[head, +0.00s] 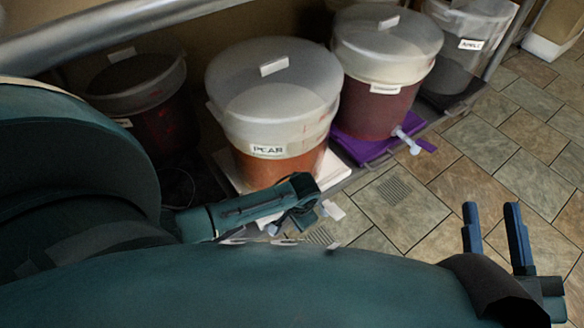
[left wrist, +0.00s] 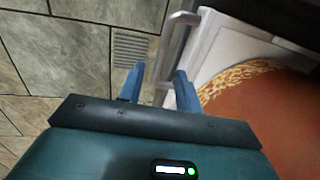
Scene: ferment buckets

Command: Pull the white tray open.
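The white tray (head: 338,166) is under the bucket labelled like "PEAR" (head: 268,150), at the front of a low shelf. In the left wrist view, the tray's white edge (left wrist: 222,45) and its grey bar handle (left wrist: 174,42) show on the right. My left gripper (left wrist: 159,72) is open at the handle, whose lower part runs between the two blue fingers. I cannot tell if they touch it. In the head view, my left gripper (head: 312,208) is low in front of the tray, partly hidden by my own body. My right gripper (head: 492,206) is open and empty, away at the right.
A purple tray (head: 362,148) under a red-filled bucket (head: 385,70) with a tap (head: 407,140) stands right of the white tray. More buckets stand at the left (head: 140,85) and far right (head: 470,35). The tiled floor (head: 400,210) in front is clear, with a drain grate (head: 396,190).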

